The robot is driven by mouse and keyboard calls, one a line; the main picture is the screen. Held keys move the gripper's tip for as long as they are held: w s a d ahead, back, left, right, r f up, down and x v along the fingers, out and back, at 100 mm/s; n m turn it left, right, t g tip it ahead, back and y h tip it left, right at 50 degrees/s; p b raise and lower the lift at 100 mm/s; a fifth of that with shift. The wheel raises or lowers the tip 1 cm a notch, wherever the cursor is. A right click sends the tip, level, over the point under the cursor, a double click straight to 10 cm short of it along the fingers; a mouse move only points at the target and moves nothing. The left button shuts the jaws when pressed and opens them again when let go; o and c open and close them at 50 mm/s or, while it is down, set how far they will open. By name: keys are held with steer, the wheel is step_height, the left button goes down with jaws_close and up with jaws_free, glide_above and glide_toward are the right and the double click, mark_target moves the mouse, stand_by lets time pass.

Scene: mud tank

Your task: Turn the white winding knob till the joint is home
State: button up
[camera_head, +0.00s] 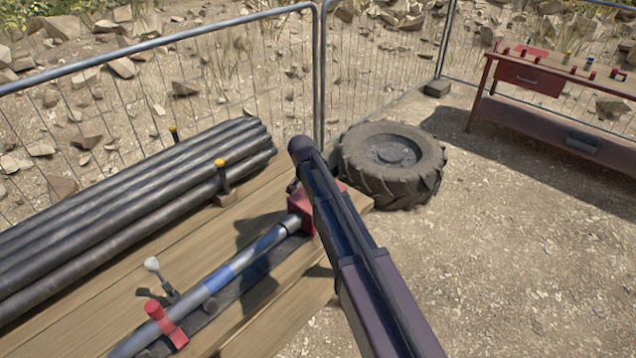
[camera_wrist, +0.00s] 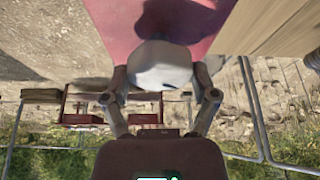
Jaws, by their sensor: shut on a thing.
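In the wrist view a white rounded knob (camera_wrist: 160,58) sits between the two fingers of my gripper (camera_wrist: 160,78), against a red surface (camera_wrist: 105,22). The fingers are shut on it from both sides. In the head view my arm hides the knob and the fingers. A red block (camera_head: 299,201) shows beside my arm, at the far end of a blue and silver rod (camera_head: 238,262). The rod's upper end meets a dark collar near the block; whether the joint there is fully seated I cannot tell.
A red clamp (camera_head: 166,325) and a pale-ended lever (camera_head: 153,265) stand along the rod on the wooden bench (camera_head: 280,325). Dark pipes (camera_head: 110,195) lie at left behind yellow-topped posts. A tyre (camera_head: 393,163) lies beyond the bench; a red workbench (camera_head: 530,82) stands at upper right.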

steer(key=shift+s, duration=0.15)
steer(key=o, duration=1)
steer(key=shift+d, duration=0.1)
steer(key=shift+r, duration=0.1)
